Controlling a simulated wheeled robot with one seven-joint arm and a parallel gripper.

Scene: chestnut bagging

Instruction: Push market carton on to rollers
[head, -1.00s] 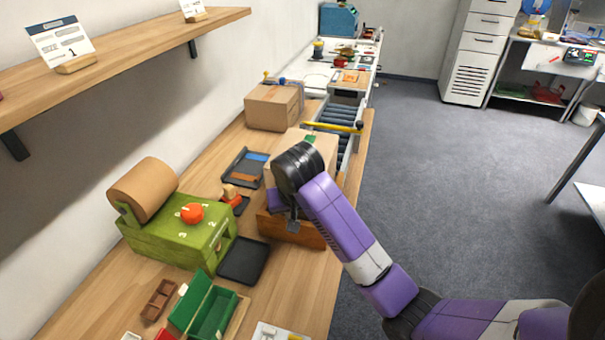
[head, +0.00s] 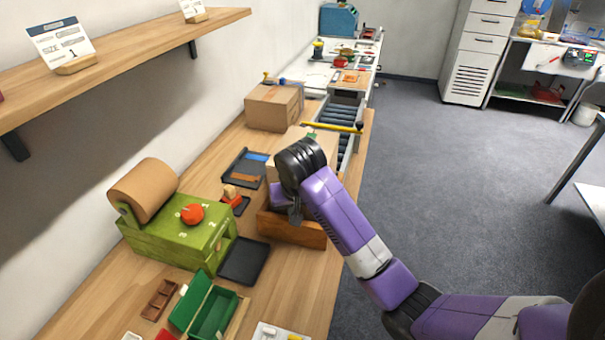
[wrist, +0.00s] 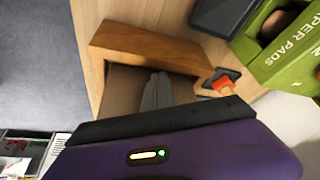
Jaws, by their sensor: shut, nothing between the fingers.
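A tan cardboard carton (head: 322,142) stands at the near end of the rollers (head: 340,112), mostly hidden behind my wrist in the head view. I cannot tell whether it touches the rollers. My gripper (head: 295,214) is shut and empty, pointing down at the carton's near side, above a wooden frame (head: 292,232). In the wrist view the shut grey fingers (wrist: 157,88) are inside the wooden frame (wrist: 135,38), over a brown surface. Contact with the carton is hidden. A second, closed carton (head: 271,108) sits by the wall, left of the rollers.
A yellow bar (head: 332,127) crosses above the rollers. A green dispenser (head: 185,232), a black tray (head: 244,262) and an open green box (head: 212,310) stand on the near bench. A dark tray (head: 245,168) lies left of my gripper. The floor at right is clear.

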